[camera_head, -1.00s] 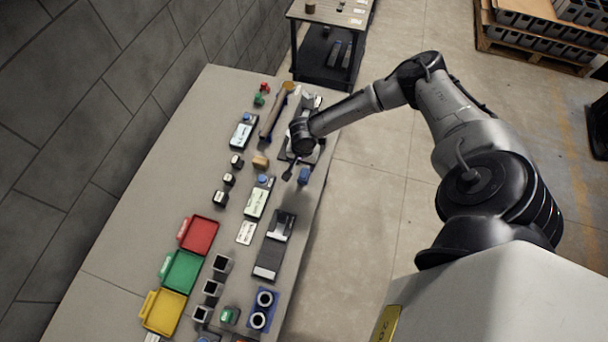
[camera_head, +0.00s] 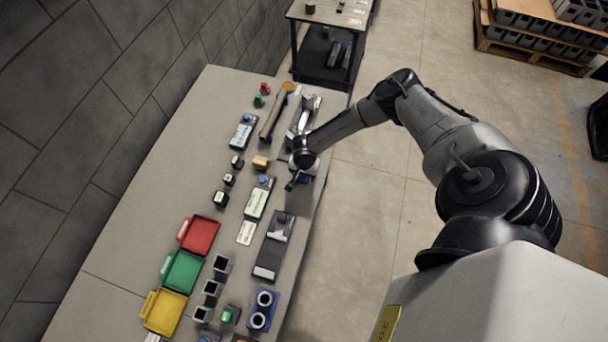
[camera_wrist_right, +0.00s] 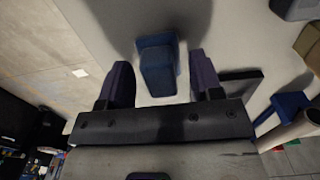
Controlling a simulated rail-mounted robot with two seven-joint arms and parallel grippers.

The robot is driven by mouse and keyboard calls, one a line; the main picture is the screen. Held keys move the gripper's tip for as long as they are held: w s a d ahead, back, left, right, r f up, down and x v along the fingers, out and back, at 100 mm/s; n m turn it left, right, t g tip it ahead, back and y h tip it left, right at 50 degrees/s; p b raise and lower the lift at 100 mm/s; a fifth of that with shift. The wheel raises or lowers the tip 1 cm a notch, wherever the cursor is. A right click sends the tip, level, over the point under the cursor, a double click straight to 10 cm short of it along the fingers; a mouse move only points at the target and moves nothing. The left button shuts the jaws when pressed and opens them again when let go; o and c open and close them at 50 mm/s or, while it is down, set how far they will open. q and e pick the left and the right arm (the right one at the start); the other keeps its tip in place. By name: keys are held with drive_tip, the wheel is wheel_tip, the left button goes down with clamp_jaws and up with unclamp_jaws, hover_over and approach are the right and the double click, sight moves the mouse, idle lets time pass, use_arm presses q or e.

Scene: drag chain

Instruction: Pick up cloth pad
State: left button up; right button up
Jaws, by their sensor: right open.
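The cloth pad appears to be the small blue folded piece (camera_wrist_right: 157,68) on the grey table in the right wrist view. It lies between the two spread fingers of my right gripper (camera_wrist_right: 161,78), with a gap visible on each side. In the head view, my right gripper (camera_head: 291,184) is low over the table's right edge, and only a bit of the blue pad (camera_head: 305,180) shows beside it. The right gripper is open and holds nothing. My left gripper is not in view.
A wooden block (camera_head: 260,162), a blue-topped device (camera_head: 259,198) and a dark flat tool (camera_head: 273,245) lie nearby. Red (camera_head: 199,236), green (camera_head: 183,271) and yellow (camera_head: 164,311) trays stand closer. Open floor lies right of the table.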

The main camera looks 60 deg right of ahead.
drive_tip(key=c, duration=1.1)
drive_tip(key=shift+r, duration=0.15)
drive_tip(key=shift+r, duration=0.55)
wheel_tip(320, 180, up, 3)
drive_tip(key=shift+f, duration=0.1)
drive_tip(key=s+d+r, duration=0.1)
drive_tip(key=s+r, duration=0.1)
drive_tip(key=s, duration=0.1)
drive_tip(key=s+d+r, duration=0.1)
drive_tip(key=s+r, duration=0.1)
drive_tip(key=s, duration=0.2)
drive_tip(key=s+d+r, duration=0.1)
drive_tip(key=s+r, duration=0.2)
drive_tip(key=s, duration=0.1)
drive_tip(key=shift+d+b, duration=0.4)
